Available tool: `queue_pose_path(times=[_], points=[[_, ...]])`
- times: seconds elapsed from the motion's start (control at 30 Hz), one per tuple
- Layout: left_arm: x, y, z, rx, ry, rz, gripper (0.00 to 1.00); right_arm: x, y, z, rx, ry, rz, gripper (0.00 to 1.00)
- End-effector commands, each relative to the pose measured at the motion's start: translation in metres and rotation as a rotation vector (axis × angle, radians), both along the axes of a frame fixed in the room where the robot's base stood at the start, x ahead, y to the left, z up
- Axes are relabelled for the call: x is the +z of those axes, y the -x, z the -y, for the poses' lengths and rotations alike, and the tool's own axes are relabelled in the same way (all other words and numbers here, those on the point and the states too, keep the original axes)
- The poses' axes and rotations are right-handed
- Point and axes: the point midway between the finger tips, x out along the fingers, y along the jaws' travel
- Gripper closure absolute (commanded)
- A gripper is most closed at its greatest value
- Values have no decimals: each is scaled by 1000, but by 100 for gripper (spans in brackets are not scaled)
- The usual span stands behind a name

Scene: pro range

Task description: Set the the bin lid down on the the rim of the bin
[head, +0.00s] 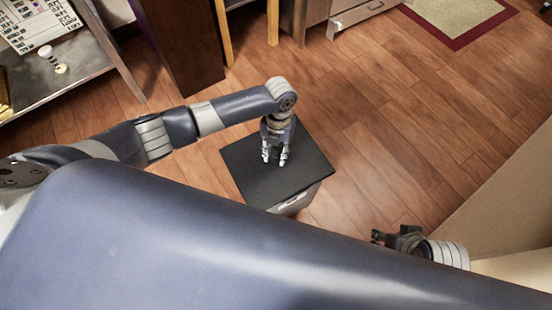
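The bin lid (250,170) is a flat black square in the middle of the head view. It covers the top of the grey bin (298,203), whose side shows only below the lid's lower right edge. I cannot tell whether the lid touches the rim all round. My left gripper (275,160) points down over the middle of the lid. Its fingers are apart, with dark lid surface showing between them and no handle visible. My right gripper (382,237) is low at the right, partly hidden by its own arm and body, away from the bin.
Clear wooden floor (370,140) lies around the bin. A dark brown cabinet or post (180,45) and a shelf (85,60) with small items stand at the upper left. A drawer unit (350,15) and a red-bordered rug (458,40) are at the top. A beige panel (500,200) bounds the right.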

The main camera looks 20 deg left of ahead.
Motion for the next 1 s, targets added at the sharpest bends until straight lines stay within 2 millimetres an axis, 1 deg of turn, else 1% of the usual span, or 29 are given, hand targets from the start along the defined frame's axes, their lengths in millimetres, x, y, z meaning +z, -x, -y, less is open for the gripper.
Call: queue_pose_path(times=[0.3,0.67,1.0], points=[[9,0,0,0,0,0,69,-16,-9,-1,1,0,-1,58],[18,0,0,0,0,0,69,-39,-8,-5,1,-7,-25,58],[24,0,0,0,0,0,69,-58,-15,-5,4,-5,-26,58]])
